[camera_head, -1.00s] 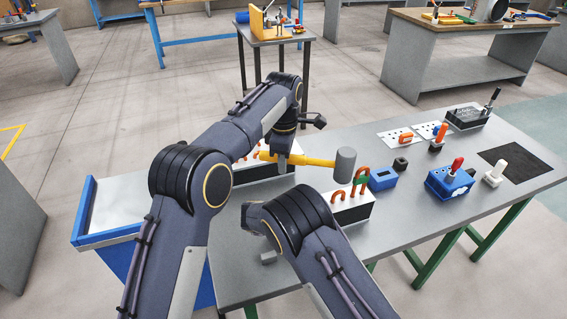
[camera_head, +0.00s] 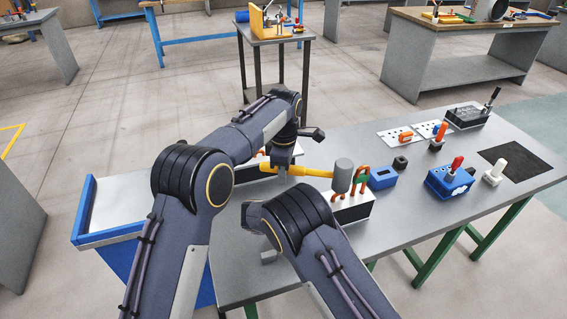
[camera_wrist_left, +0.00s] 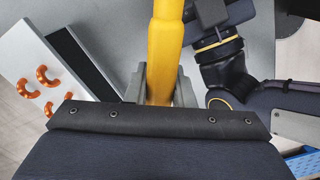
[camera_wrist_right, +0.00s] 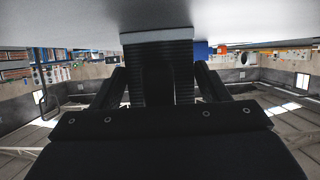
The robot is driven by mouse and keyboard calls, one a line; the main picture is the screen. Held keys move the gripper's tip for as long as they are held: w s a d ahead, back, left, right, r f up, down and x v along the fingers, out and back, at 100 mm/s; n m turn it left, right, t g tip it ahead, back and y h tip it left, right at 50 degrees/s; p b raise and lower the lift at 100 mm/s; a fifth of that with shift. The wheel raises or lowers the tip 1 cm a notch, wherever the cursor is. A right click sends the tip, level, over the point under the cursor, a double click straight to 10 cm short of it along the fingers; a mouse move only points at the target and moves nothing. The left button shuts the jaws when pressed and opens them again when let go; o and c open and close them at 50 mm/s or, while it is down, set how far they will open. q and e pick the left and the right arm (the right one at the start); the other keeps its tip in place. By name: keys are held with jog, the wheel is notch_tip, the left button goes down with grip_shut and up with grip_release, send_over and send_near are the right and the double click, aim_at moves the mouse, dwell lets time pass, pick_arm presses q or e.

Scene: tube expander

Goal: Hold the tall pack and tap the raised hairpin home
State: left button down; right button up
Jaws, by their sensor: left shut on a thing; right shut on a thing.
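My left gripper (camera_head: 281,167) is shut on the yellow handle of a mallet (camera_head: 312,171); the handle also fills the middle of the left wrist view (camera_wrist_left: 163,50). The grey mallet head (camera_head: 343,174) is over the left part of the white-topped pack (camera_head: 352,211), in front of some of its hairpins; contact cannot be told. My right gripper (camera_wrist_right: 158,88) is shut on a dark ribbed block with a pale edge (camera_wrist_right: 150,70), seemingly the pack. My right arm hides this grip in the head view.
A blue block (camera_head: 382,178), a small dark block (camera_head: 400,163) and a blue holder with a red-handled tool (camera_head: 450,183) stand right of the pack. A blue-sided tray (camera_head: 92,215) is at the left. Another pack with orange hairpins (camera_wrist_left: 42,85) lies left in the left wrist view.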

pick_arm(q)
jog(key=shift+r, duration=4.55)
pick_arm(e)
jog(key=o, duration=1.6)
